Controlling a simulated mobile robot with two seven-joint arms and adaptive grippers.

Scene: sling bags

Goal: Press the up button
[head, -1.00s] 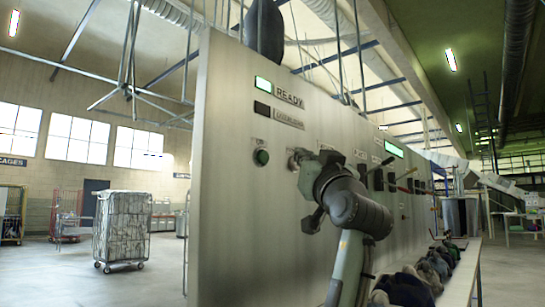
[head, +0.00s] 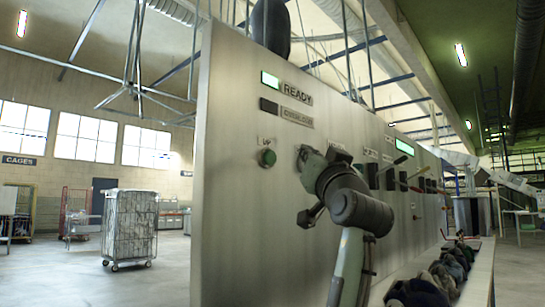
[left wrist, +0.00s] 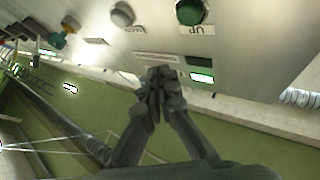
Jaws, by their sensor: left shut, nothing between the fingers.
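The up button (head: 266,157) is a round green button on the big grey panel, under a small UP label. In the left wrist view the up button (left wrist: 190,11) is at the top edge, with its label upside down below it. My left gripper (head: 308,216) is in front of the panel, below and right of the button and apart from it in the head view. In the left wrist view the dark fingers (left wrist: 160,78) are together with nothing held. How far the fingertips are from the panel is hard to tell. My right gripper is not in view.
A lit green READY lamp (head: 270,80) and a dark lamp (head: 268,106) are above the button. A grey knob (left wrist: 122,14) is beside it, with several levers farther right. Bags lie on a ledge (head: 482,270) at the right. A wire cage cart (head: 130,228) stands far left.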

